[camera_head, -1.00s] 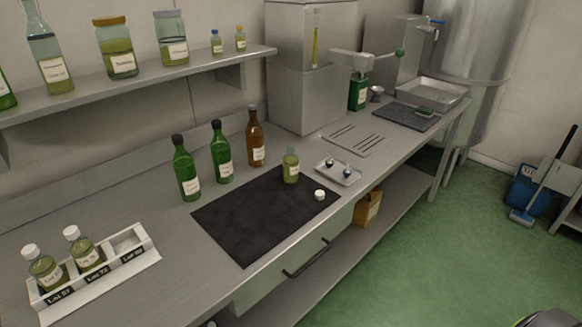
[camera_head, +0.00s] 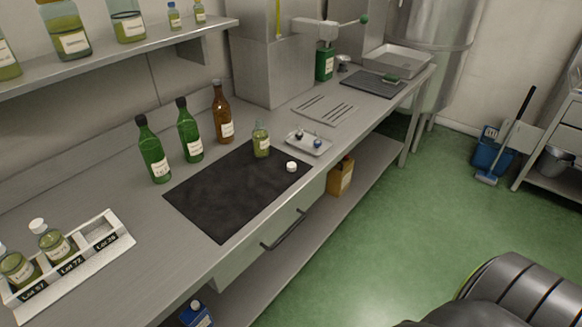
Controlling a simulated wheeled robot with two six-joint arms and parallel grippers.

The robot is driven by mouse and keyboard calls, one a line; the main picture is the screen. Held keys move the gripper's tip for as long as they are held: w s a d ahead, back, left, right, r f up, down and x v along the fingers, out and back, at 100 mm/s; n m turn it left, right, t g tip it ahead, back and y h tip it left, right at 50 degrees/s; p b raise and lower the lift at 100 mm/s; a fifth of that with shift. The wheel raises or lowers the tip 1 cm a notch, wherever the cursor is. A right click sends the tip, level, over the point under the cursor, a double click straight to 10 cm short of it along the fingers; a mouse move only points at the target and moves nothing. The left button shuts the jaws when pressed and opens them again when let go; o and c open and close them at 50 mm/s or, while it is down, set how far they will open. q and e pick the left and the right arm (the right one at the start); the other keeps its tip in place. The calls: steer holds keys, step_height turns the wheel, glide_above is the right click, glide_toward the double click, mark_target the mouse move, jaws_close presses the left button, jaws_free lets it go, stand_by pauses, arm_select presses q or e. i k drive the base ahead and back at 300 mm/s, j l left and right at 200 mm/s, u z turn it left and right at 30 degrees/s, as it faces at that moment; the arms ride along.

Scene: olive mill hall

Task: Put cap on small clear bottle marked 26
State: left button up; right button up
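A small clear bottle (camera_head: 261,141) with yellow-green liquid and a pale label stands upright at the back right of the black mat (camera_head: 222,195). No cap is on it, and its label is too small to read. A small white cap (camera_head: 291,167) lies on the mat, apart from the bottle, nearer the bench's front edge. A white rack (camera_head: 118,239) at the left holds two similar bottles with white caps (camera_head: 52,242); its slot at the right end is empty. That slot's lot number is not clearly readable. Neither of my grippers is in view.
Green bottles (camera_head: 153,152) and a brown bottle (camera_head: 222,115) stand behind the mat. A shelf (camera_head: 130,55) with jars overhangs the left. Most of the mat is clear.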

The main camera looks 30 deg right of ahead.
mark_target(260, 136)
steer(key=i+l+u, duration=0.15)
steer(key=l+u, duration=0.15)
steer(key=l, duration=1.25)
steer(key=l+u, duration=0.3)
steer(key=l, duration=1.2)
